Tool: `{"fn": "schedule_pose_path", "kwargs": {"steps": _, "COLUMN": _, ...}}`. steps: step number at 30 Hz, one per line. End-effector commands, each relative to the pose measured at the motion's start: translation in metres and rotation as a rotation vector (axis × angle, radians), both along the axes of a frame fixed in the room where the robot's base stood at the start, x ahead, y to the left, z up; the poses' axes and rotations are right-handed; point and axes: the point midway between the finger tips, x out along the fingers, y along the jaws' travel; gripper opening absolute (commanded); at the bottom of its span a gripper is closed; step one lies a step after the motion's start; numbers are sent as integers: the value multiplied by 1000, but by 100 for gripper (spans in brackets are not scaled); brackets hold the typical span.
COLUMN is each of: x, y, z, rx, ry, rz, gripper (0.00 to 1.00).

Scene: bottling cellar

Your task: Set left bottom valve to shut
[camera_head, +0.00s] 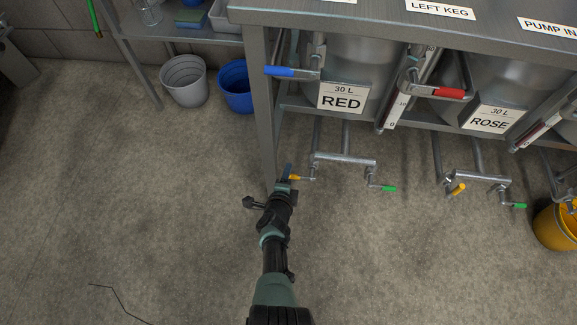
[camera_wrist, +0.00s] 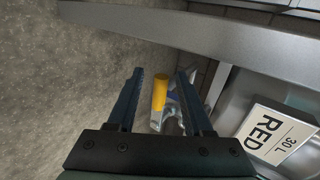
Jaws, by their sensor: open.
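Under the tank labelled RED (camera_head: 341,97), a low pipe assembly (camera_head: 345,159) carries a valve with a yellow handle (camera_head: 296,178) at its left end and one with a green handle (camera_head: 387,188) at its right end. My gripper (camera_head: 287,172) is low beside the yellow handle. In the wrist view my gripper (camera_wrist: 160,73) is open, and the yellow handle (camera_wrist: 160,92) shows between its two fingers, with a gap on each side. Whether a finger touches it cannot be told. The handle's base is partly hidden in the head view.
The metal bench leg (camera_head: 262,110) stands close to my gripper. Blue (camera_head: 292,72) and red (camera_head: 447,93) handles sit higher up. The ROSE tank (camera_head: 491,119) has similar low valves to the right.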

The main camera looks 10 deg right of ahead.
Motion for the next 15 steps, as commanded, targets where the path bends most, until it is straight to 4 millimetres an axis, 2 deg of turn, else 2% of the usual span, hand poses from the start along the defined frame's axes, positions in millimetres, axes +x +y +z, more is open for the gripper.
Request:
{"fn": "schedule_pose_path", "kwargs": {"steps": 1, "x": -7, "y": 2, "z": 11, "rx": 0, "ry": 2, "rz": 2, "gripper": 51}}
{"fn": "schedule_pose_path", "kwargs": {"steps": 15, "x": -58, "y": 20, "z": 46, "rx": -1, "ry": 1, "rz": 2, "gripper": 51}}
